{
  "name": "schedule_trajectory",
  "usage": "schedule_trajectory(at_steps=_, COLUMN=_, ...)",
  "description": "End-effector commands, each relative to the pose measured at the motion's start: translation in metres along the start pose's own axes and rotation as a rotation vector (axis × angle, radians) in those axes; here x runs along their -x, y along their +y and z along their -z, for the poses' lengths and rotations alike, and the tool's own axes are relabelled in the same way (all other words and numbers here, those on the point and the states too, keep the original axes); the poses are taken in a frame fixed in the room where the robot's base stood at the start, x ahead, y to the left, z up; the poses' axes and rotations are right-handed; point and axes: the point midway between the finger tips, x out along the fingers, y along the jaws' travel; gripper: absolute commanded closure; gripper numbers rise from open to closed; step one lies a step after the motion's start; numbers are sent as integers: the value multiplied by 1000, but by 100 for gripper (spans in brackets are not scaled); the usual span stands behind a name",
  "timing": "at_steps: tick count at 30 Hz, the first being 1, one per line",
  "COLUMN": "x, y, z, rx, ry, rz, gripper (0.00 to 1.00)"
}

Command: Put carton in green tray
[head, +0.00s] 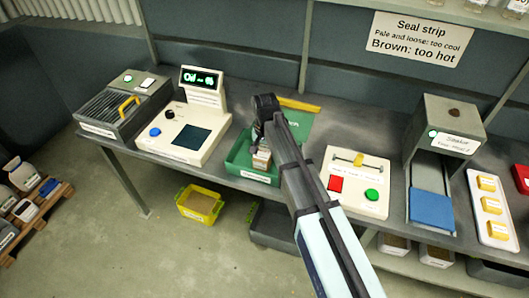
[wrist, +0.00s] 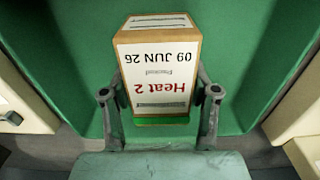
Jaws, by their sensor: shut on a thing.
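The carton (wrist: 158,65) is a small brown box with a white label, which reads "Heat 2" and "09 JUN 26" upside down in the wrist view. My gripper (wrist: 159,94) is shut on it, one finger on each side. In the head view the carton (head: 262,160) is low inside the green tray (head: 238,171) on the bench, partly hidden by my arm. The green tray floor (wrist: 240,60) surrounds the carton in the wrist view. I cannot tell whether the carton touches the tray floor.
A cream machine with an "Oil" display (head: 185,135) stands left of the tray. A cream panel with red and green buttons (head: 355,183) is to the right. A green board and yellow strip (head: 300,105) lie behind. A yellow bin (head: 200,204) is on the floor below.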

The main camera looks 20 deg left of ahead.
Motion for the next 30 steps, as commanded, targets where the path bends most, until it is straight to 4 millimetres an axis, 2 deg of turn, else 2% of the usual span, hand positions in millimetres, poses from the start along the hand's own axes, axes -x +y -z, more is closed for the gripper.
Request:
schedule_trajectory(at_steps=8, x=-3, y=0, z=0, rx=0, ry=0, rz=0, gripper=93)
schedule_trajectory(at_steps=9, x=-3, y=0, z=0, rx=0, ry=0, rz=0, gripper=30)
schedule_trajectory(at_steps=10, x=-2, y=0, z=0, rx=0, ry=0, rz=0, gripper=19)
schedule_trajectory(at_steps=11, x=-2, y=0, z=0, rx=0, ry=0, rz=0, gripper=15)
schedule_trajectory(at_steps=24, x=3, y=0, z=0, rx=0, ry=1, rz=1, gripper=15)
schedule_trajectory(at_steps=30, x=25, y=0, z=1, rx=0, ry=3, rz=2, gripper=15)
